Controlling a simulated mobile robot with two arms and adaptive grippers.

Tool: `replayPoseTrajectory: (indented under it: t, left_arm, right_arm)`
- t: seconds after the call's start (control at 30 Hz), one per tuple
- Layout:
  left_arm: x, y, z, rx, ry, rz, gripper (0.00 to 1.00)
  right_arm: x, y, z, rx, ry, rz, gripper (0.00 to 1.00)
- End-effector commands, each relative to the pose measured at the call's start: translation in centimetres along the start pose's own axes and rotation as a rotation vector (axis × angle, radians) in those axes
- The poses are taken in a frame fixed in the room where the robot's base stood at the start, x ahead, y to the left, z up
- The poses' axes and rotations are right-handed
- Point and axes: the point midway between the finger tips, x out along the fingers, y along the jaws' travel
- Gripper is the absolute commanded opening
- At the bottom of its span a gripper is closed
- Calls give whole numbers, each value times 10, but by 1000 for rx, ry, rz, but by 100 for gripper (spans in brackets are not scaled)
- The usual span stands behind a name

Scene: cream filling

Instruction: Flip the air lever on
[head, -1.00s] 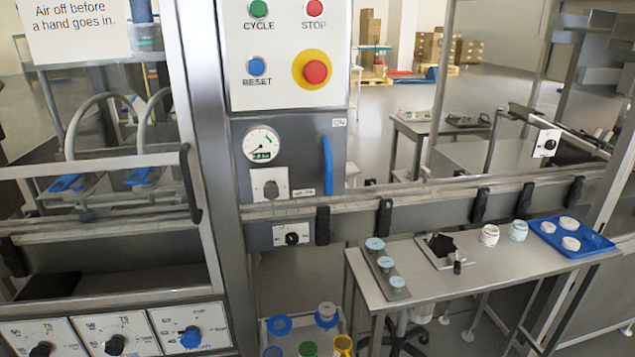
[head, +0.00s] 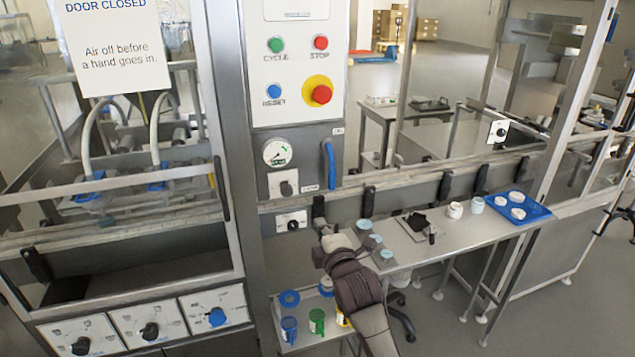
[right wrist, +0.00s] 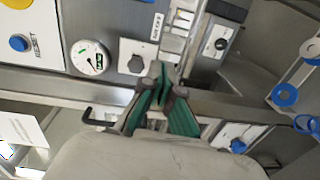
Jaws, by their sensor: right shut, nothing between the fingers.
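The blue air lever (head: 328,162) stands upright on the grey panel in the head view, with a small ON label above its upper end. My right gripper (head: 318,208) is below and slightly left of the lever, in front of the rail, and apart from it. In the right wrist view the gripper (right wrist: 160,82) is shut and empty, with its green-lined fingers together. The pressure gauge (head: 277,153) also shows in the right wrist view (right wrist: 89,58). My left gripper is not in view.
A dark knob (head: 286,188) sits left of the lever, and another knob (head: 292,224) is below the rail. The rail (head: 400,185) with black clamps runs under the lever. A bench (head: 415,255) with jars and a blue tray (head: 537,211) stands at right.

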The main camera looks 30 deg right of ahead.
Motion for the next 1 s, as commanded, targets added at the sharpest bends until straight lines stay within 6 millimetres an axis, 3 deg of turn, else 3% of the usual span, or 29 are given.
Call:
replayPoseTrajectory:
  t: [0.03, 0.17, 0.6, 0.77, 1.0]
  left_arm:
    - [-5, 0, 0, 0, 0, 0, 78]
    - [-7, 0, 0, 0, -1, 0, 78]
    - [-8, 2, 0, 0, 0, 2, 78]
    - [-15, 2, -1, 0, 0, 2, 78]
    - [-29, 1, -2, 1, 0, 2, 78]
  right_arm:
    - [-3, 20, 2, -21, -7, 26, 0]
    - [-7, 42, 6, -56, -18, 63, 0]
    - [-4, 45, 6, -60, -19, 68, 0]
    - [15, 48, 6, -58, -19, 67, 0]
    - [64, 52, 7, -58, -19, 67, 0]
